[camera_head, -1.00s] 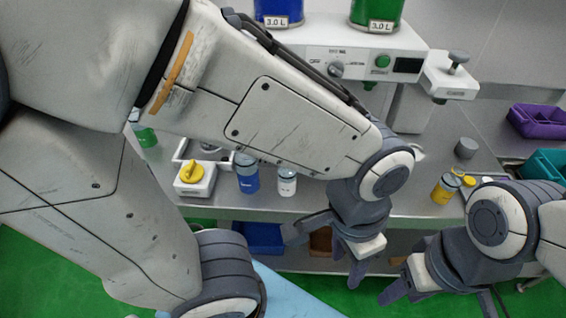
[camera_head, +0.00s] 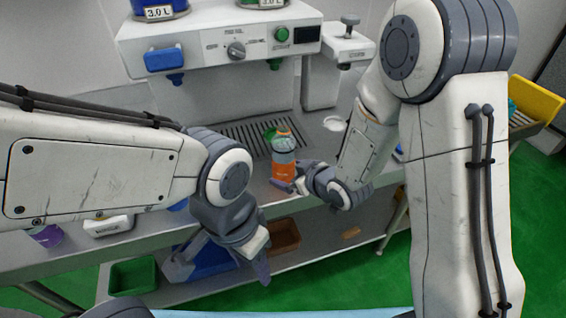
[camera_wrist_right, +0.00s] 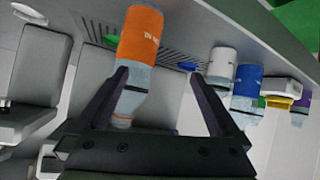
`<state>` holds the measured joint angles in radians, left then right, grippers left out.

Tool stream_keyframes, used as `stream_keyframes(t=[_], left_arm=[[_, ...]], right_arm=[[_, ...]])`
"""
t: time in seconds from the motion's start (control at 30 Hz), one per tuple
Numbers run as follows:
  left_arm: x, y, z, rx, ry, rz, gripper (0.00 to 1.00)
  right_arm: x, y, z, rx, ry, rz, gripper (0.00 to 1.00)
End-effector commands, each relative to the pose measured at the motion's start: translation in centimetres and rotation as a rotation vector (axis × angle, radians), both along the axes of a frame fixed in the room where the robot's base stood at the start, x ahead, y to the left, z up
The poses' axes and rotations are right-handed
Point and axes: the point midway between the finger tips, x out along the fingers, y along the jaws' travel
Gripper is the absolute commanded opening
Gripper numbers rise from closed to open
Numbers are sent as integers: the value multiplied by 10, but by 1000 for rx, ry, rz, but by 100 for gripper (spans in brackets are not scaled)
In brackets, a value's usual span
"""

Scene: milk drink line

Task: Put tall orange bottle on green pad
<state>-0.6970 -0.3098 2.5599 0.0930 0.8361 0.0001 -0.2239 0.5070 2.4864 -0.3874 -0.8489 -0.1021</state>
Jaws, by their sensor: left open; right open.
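The orange bottle (camera_head: 283,170) stands upright on the counter, in front of the drip grate, with a clear grey upper part. In the right wrist view the orange bottle (camera_wrist_right: 140,38) appears neck-down, its neck between the open fingers, nearer the left one. My right gripper (camera_head: 291,178) is open close beside it; I cannot tell whether they touch. The right gripper's fingers (camera_wrist_right: 160,78) show clearly in the wrist view. A small green patch, possibly the green pad (camera_wrist_right: 112,39), is beside the bottle, partly hidden. My left gripper (camera_head: 220,268) is open and empty in front of the counter edge.
A dispenser machine (camera_head: 225,50) stands behind the grate (camera_head: 238,138). A blue pad (camera_wrist_right: 187,66), a white bottle (camera_wrist_right: 222,62), a blue bottle (camera_wrist_right: 246,82) and a yellow-knobbed box (camera_wrist_right: 282,95) lie along the counter. Bins sit on the lower shelf, including a green one (camera_head: 133,277).

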Motion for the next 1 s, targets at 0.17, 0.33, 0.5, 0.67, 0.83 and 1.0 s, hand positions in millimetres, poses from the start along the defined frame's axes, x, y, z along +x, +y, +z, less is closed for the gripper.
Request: stream_keyframes(t=[0.17, 0.33, 0.5, 0.67, 0.83, 1.0], left_arm=[[0, 0, -26, 0, 0, 0, 50], [0, 0, -39, 0, 0, 0, 50], [0, 0, -42, 0, 0, -1, 50], [0, 0, -35, 0, 0, -1, 50], [0, 0, -29, 0, 0, 0, 50], [0, 0, -25, 0, 0, -1, 50]], right_arm=[[17, -12, -35, 193, -170, 18, 100], [17, -28, -40, 357, -305, 4, 100], [15, -38, -36, 445, -379, -11, 100], [30, -27, -31, 462, -396, -10, 100], [51, -14, -32, 461, -396, -12, 100], [61, -7, -31, 461, -394, -13, 100]])
